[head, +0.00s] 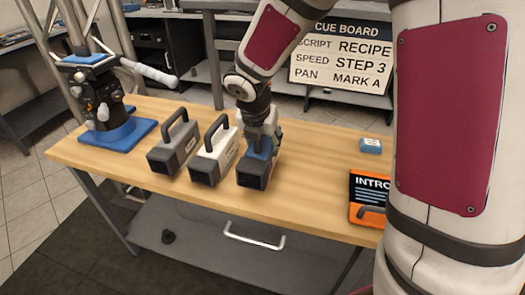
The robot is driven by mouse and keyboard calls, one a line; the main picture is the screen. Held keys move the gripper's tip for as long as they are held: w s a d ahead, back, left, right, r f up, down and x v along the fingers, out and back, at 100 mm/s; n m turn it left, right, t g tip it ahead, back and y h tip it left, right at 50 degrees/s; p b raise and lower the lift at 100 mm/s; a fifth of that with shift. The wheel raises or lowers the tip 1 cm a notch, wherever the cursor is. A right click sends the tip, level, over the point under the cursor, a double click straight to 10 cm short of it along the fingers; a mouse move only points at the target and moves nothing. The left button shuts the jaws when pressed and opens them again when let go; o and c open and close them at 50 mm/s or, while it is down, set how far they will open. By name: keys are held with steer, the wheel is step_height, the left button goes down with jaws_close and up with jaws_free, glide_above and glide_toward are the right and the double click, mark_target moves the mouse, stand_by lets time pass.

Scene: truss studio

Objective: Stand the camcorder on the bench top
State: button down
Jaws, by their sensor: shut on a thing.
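Three boxy camcorder-like bodies are in a row on the wooden bench top (318,180) in the head view. The left one is a grey camcorder (172,155) with a dark top handle. The middle one is a white camcorder (214,157) with a dark handle. The right one is a camcorder with a blue part and a dark square front (252,180). My gripper (263,135) comes down from above and is shut on this right camcorder, hiding its upper part. It looks upright at the bench top; I cannot tell whether its base touches the wood.
A blue-based stand (118,134) with a jointed arm is at the bench's left end. A small blue box (371,146) and an orange-and-black slate (367,195) lie to the right. Bare wood separates them from the right camcorder. A cue board (342,60) stands behind.

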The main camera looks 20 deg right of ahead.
mark_target(263, 151)
steer(key=shift+f+b, duration=0.55)
steer(key=shift+f, duration=0.85)
steer(key=shift+f, duration=0.2)
steer(key=c, duration=0.7)
jaws_free()
steer(key=p+v, duration=0.4)
steer(key=v, duration=0.8)
steer(key=shift+d+r, duration=0.1)
steer(key=shift+r, duration=0.2)
